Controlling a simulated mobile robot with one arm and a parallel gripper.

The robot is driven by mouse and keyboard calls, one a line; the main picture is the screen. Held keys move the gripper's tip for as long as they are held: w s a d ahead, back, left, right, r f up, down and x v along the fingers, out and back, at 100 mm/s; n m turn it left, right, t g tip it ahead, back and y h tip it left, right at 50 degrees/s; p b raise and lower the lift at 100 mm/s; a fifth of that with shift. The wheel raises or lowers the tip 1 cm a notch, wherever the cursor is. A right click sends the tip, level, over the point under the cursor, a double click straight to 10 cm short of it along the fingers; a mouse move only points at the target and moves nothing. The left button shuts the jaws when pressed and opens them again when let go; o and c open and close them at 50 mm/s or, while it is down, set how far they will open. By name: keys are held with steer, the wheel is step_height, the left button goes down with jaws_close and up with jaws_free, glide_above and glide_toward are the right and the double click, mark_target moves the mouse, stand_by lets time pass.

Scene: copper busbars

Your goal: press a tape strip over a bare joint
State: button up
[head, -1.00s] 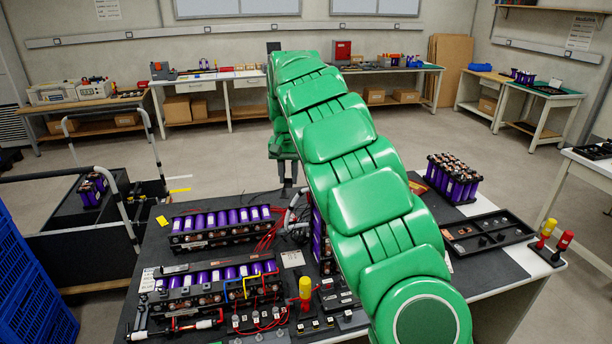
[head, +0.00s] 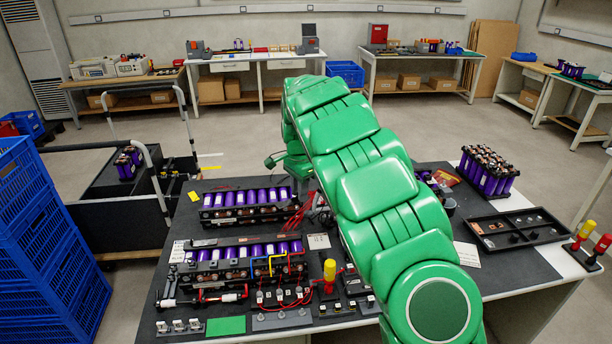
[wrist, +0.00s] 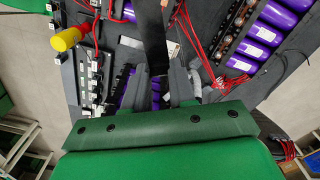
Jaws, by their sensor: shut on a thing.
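My gripper (wrist: 160,88) is shut on a dark, flat strip (wrist: 152,40) in the wrist view. The strip extends up the picture from between the fingers, above the table. In the head view my green arm reaches over the table and mostly hides the gripper. Two battery modules with purple cells, a rear one (head: 245,198) and a front one (head: 240,252), stand on the dark tabletop to the left of my arm. The front one has copper parts and yellow, blue and red leads. I cannot tell which joint is bare.
A yellow-handled tool (head: 329,270) stands near the front; its handle also shows in the wrist view (wrist: 66,39). A black tray (head: 515,229) and a purple cell block (head: 488,170) are on the right. Blue crates (head: 40,240) and a black cart (head: 130,210) stand left.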

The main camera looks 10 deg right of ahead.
mark_target(293, 235)
steer(key=shift+s+a+f+m, duration=0.15)
steer(key=shift+a+f+m, duration=0.25)
steer(key=shift+f+m, duration=1.2)
steer(key=shift+s+a+f+m, duration=0.2)
steer(key=shift+a+f+m, duration=0.15)
steer(key=shift+f, duration=2.6)
steer(key=shift+s+a+f+m, duration=0.15)
steer(key=shift+a+f+m, duration=0.25)
steer(key=shift+f+m, duration=1.2)
steer(key=shift+f+n, duration=0.65)
steer(key=shift+f, duration=0.3)
steer(key=o, duration=0.8)
steer(key=shift+r, duration=0.1)
step_height(293, 235, up, 7)
steer(key=shift+f, duration=0.1)
steer(key=shift+r, duration=0.4)
